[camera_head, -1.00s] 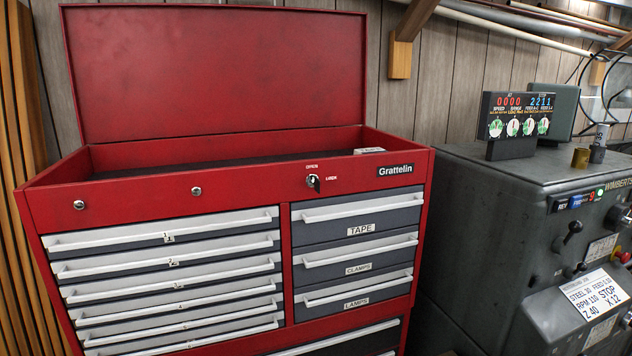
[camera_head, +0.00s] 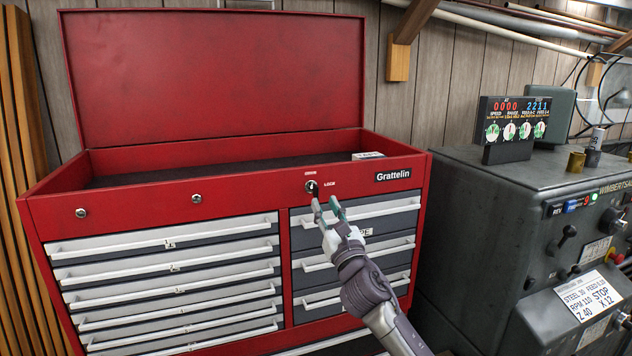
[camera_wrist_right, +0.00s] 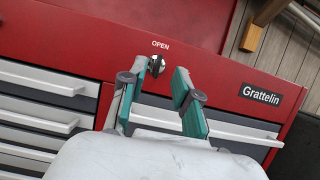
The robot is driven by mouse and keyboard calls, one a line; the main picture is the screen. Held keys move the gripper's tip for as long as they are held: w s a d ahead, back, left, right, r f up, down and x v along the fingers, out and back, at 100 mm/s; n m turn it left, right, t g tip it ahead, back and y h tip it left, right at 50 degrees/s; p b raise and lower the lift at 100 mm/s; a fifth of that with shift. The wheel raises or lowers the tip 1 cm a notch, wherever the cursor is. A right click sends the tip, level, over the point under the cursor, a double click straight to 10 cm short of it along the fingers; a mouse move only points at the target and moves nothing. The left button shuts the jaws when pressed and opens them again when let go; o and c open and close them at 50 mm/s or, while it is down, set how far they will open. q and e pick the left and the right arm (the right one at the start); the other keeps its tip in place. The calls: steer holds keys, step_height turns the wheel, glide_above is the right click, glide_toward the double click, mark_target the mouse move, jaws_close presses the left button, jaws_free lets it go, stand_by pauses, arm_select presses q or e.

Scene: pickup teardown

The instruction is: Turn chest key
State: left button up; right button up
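The red tool chest (camera_head: 120,202) stands with its lid raised. Its key (camera_head: 312,187) sits in the lock on the top front edge, between the OPEN and LOCK labels. My right gripper (camera_head: 325,204) is just below the key, fingers pointing up at it. In the right wrist view the two green-edged fingers (camera_wrist_right: 155,88) are spread apart, with nothing between them. The dark key (camera_wrist_right: 156,65) shows just beyond the fingertips, closer to the left finger, under the OPEN label. Whether a finger touches it I cannot tell. My left gripper is not in view.
White drawer handles (camera_head: 165,243) stick out along the chest front, below and left of the gripper. A grey machine (camera_head: 475,210) with knobs and a display (camera_head: 514,120) stands close on the right. The space before the upper left front is clear.

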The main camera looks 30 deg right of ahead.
mark_target(318, 191)
steer(key=p+x, duration=0.1)
steer(key=x, duration=0.6)
steer(key=shift+w+p, duration=0.1)
steer(key=shift+p, duration=0.3)
jaws_close()
